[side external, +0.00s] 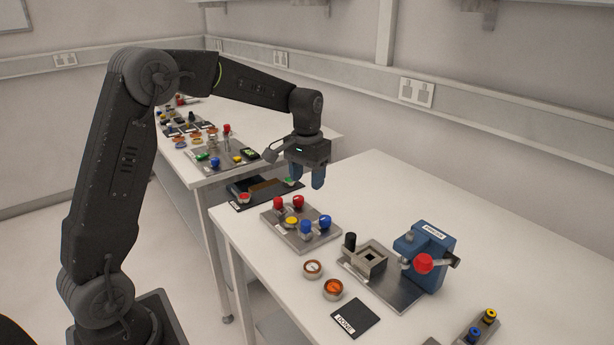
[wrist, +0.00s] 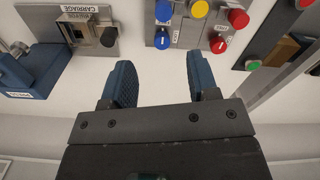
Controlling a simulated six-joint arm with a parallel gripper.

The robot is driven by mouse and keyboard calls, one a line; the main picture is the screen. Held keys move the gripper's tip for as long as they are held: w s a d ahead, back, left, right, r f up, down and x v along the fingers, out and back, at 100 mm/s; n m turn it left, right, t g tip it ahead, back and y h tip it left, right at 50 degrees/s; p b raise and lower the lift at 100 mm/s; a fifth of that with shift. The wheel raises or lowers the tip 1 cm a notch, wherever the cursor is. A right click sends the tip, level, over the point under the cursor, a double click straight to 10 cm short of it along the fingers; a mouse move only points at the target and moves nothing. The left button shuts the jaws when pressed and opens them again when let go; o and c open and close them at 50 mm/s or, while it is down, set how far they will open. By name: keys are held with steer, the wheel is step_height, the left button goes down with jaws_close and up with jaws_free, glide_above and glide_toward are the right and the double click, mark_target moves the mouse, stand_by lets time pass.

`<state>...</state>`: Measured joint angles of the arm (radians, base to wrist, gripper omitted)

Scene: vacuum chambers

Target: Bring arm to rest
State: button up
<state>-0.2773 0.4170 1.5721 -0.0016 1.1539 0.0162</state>
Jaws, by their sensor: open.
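My gripper (side external: 312,175) hangs from the raised arm, pointing down above the back of the white bench. Its two blue fingers are apart with nothing between them. In the wrist view the gripper (wrist: 162,82) shows the same open fingers, with white surface between the tips. It is clear of the control panel (side external: 300,239), whose red, yellow and blue knobs stand in front of and below it. No other task object is named.
A blue clamp device (side external: 428,258) with a red knob stands at the right. A black tray (side external: 262,191) sits behind the panel. Free bench lies at the back right.

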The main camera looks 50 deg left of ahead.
steer(key=shift+r, duration=0.1)
steer(key=s+d+r+m+t, duration=0.25)
steer(key=s+d+r, duration=0.55)
steer(key=s, duration=0.5)
steer(key=s+d+t, duration=0.1)
steer(key=s+d, duration=0.1)
steer(key=s, duration=0.4)
steer(key=s+d+f+t, duration=0.1)
steer(key=s+d+t, duration=0.1)
steer(key=s, duration=0.4)
steer(key=shift+d+f, duration=0.25)
steer(key=shift+d, duration=0.15)
